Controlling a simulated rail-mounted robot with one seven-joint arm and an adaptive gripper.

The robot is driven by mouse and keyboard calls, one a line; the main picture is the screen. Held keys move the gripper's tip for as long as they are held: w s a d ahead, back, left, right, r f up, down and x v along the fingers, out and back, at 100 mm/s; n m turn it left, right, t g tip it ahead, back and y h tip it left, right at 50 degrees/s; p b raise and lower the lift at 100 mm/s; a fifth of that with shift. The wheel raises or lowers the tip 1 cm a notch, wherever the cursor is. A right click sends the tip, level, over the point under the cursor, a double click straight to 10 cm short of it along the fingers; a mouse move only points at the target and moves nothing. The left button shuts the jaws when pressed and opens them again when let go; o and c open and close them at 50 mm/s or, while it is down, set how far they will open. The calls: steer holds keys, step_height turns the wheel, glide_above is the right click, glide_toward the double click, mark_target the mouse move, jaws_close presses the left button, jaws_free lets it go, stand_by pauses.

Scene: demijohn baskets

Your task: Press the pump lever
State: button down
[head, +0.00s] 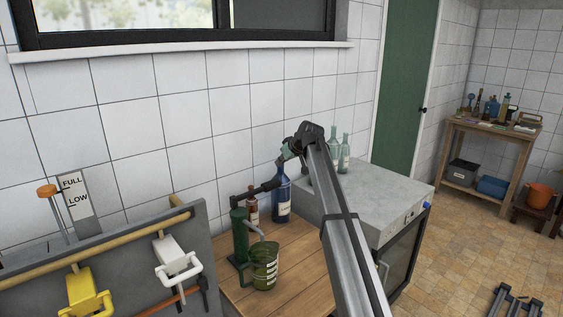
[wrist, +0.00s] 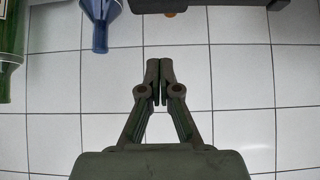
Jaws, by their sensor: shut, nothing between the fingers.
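The pump is a green cylinder (head: 240,236) standing on the wooden bench. Its dark lever (head: 257,190) sticks out to the right from the top, at a slight upward slant, towards the blue bottle. My gripper (head: 283,158) is above the lever's right end in the head view, partly hidden by my arm. In the wrist view my gripper (wrist: 160,75) has its fingertips together with nothing between them, in front of white tiles. A dark bar (wrist: 235,3) at the top edge there may be the lever; I cannot tell surely.
A green jug (head: 265,268) stands before the pump on the wooden bench (head: 300,258). Pale green bottles (head: 344,155) stand on the grey cabinet (head: 385,205). The tiled wall is close behind.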

steer(key=p, duration=0.2)
glide_above(270, 181)
steer(key=s+d, duration=0.2)
steer(key=f, duration=0.4)
steer(key=shift+w+a+f, duration=0.25)
steer(key=shift+f, duration=0.05)
step_height(270, 181, down, 2)
steer(key=shift+s+f+p, duration=0.1)
steer(key=shift+f+p, duration=0.15)
steer(key=shift+p, duration=0.1)
steer(key=shift+f, duration=0.9)
steer(key=shift+d, duration=0.1)
